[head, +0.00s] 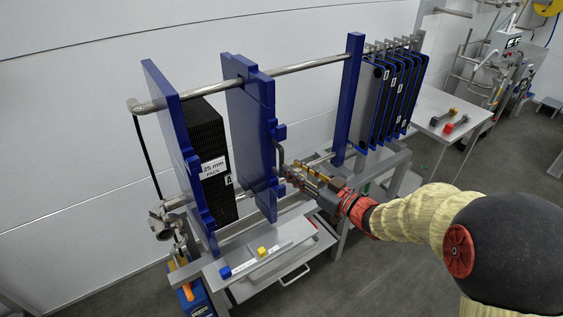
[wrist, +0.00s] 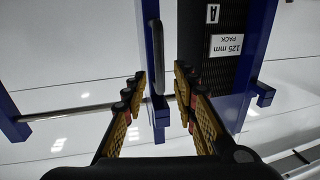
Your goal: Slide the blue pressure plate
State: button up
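The blue pressure plate (head: 250,125) stands upright on the steel rails, between a blue end plate (head: 165,125) at left and another blue upright (head: 347,100) at right. A dark bar handle (head: 281,158) is on its right face. My gripper (head: 285,172) is at the lower part of this handle. In the wrist view, my gripper (wrist: 160,85) is open, its yellow-padded fingers on either side of the handle (wrist: 155,45), with gaps visible. The plate (wrist: 159,122) appears edge-on there. Whether a finger touches the handle cannot be told.
A black plate pack (head: 206,130) labelled A stands left of the pressure plate. The upper rail (head: 305,66) is bare to its right. Several grey plates (head: 395,95) hang farther right. Blue (head: 225,271) and yellow (head: 262,252) blocks lie on the ledge below.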

aim_at(283, 162)
jog(key=b+x, duration=0.1)
jog(key=x, duration=0.5)
jog(key=shift+w, duration=0.1)
jog(key=shift+c, duration=1.1)
grip_shut()
